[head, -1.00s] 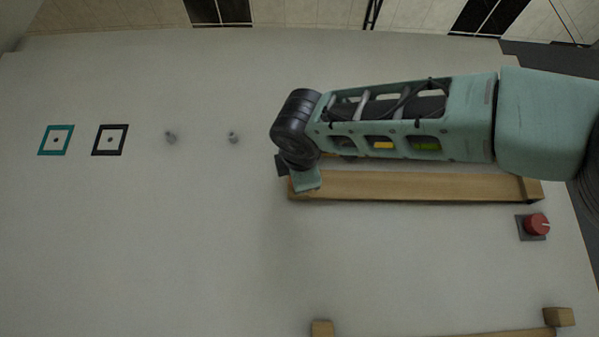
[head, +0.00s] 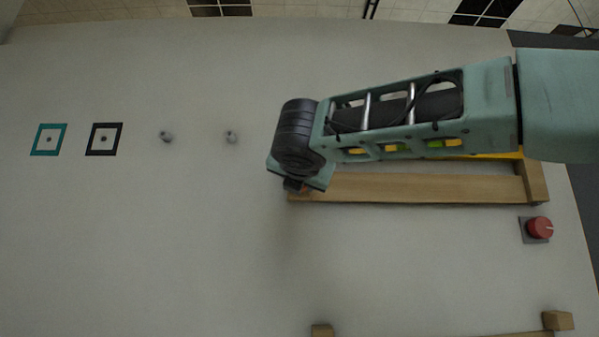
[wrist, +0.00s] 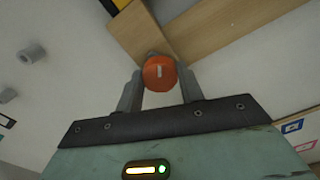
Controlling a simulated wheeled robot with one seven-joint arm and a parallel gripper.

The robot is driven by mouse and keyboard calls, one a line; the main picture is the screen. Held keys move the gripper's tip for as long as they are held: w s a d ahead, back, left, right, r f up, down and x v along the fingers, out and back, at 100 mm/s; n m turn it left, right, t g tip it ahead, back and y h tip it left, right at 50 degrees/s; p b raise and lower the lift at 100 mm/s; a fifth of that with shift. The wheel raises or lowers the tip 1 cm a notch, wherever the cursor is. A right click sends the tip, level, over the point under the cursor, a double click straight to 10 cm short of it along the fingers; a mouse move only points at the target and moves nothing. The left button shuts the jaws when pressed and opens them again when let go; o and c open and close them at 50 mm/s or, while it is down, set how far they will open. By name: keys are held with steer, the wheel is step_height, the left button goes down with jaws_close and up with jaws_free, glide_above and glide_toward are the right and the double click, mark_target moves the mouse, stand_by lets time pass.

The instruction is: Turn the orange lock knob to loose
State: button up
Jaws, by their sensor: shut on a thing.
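The orange lock knob (wrist: 160,72) is round with a short white mark, which stands about upright in the wrist view. It sits between the two grey fingers of my gripper (wrist: 160,82), which is shut on it. In the head view my gripper (head: 300,187) is at the left end of a wooden ledge, and the wrist hides nearly all of the knob.
The wooden ledge (head: 430,188) runs right from my gripper. A red knob (head: 539,228) on a dark plate is at its lower right. Teal (head: 48,139) and black (head: 104,139) square frames and two grey pegs (head: 231,136) are to the left. The wall below is mostly bare.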

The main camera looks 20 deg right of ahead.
steer(key=shift+f+n+p, duration=0.15)
steer(key=shift+n+p, duration=1.55)
steer(key=shift+n, duration=1.3)
steer(key=shift+f, duration=0.1)
steer(key=o, duration=1)
steer(key=b+v, duration=0.7)
steer(key=v, duration=1)
steer(key=shift+s+r, duration=0.2)
steer(key=shift+a, duration=0.1)
